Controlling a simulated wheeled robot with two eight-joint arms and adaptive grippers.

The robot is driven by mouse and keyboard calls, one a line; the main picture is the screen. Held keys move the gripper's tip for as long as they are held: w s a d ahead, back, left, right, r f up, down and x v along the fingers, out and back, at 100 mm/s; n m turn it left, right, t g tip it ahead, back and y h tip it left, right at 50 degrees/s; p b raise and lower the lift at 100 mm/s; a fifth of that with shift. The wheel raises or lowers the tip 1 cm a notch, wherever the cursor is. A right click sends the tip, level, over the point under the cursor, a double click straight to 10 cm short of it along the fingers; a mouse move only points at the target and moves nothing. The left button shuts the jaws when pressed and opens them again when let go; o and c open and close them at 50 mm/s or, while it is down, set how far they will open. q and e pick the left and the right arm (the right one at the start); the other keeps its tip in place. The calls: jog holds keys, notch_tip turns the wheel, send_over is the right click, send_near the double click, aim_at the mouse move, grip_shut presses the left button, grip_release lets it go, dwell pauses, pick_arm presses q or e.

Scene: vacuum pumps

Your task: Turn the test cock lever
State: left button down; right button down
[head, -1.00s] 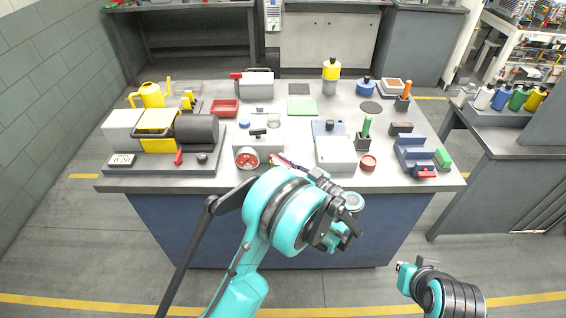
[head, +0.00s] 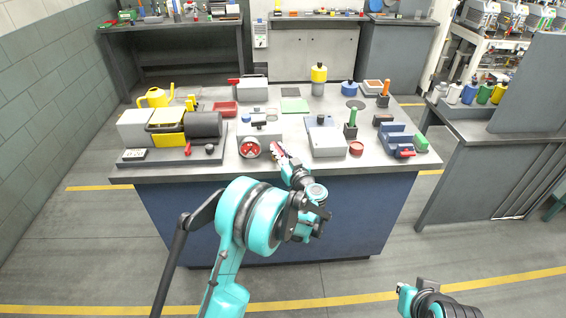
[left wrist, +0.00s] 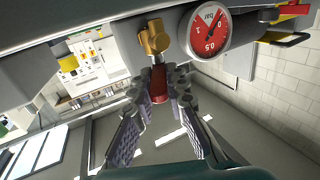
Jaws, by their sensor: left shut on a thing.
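In the left wrist view, the test cock is a brass fitting (left wrist: 154,38) with a red lever (left wrist: 158,84) pointing away from it. My left gripper (left wrist: 168,85) has its fingers on either side of the red lever and is shut on it. The fingers hide part of the lever. A round red-faced pressure gauge (left wrist: 209,29) sits beside the cock. In the head view, my left gripper (head: 281,154) is at the bench's front edge, just right of the gauge (head: 250,148).
The grey bench top (head: 225,172) carries a pump with a dark motor (head: 203,125) at left. A grey box (head: 326,141), a red round cap (head: 356,148) and a blue vise-like fixture (head: 396,140) stand to the right. The floor before the bench is clear.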

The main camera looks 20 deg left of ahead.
pick_arm(q)
jog(key=shift+s+a+m+t+h+b, duration=0.1)
jog(key=shift+a+m+t+h+b, duration=0.1)
jog(key=shift+m+t+h, duration=0.4)
jog(key=shift+s+a+m+t+h+b, duration=0.15)
jog(key=shift+m+t+h, duration=0.2)
jog(key=shift+h, duration=0.4)
jog(key=shift+s+a+m+t+h+b, duration=0.1)
jog(key=shift+a+m+t+h, duration=0.1)
jog(key=shift+m+t+h, duration=0.3)
jog(key=shift+m+h, duration=0.25)
jog(key=shift+h, duration=0.1)
jog(key=c, duration=1.5)
grip_release()
jog(key=shift+s, duration=0.1)
jog(key=v, duration=1.2)
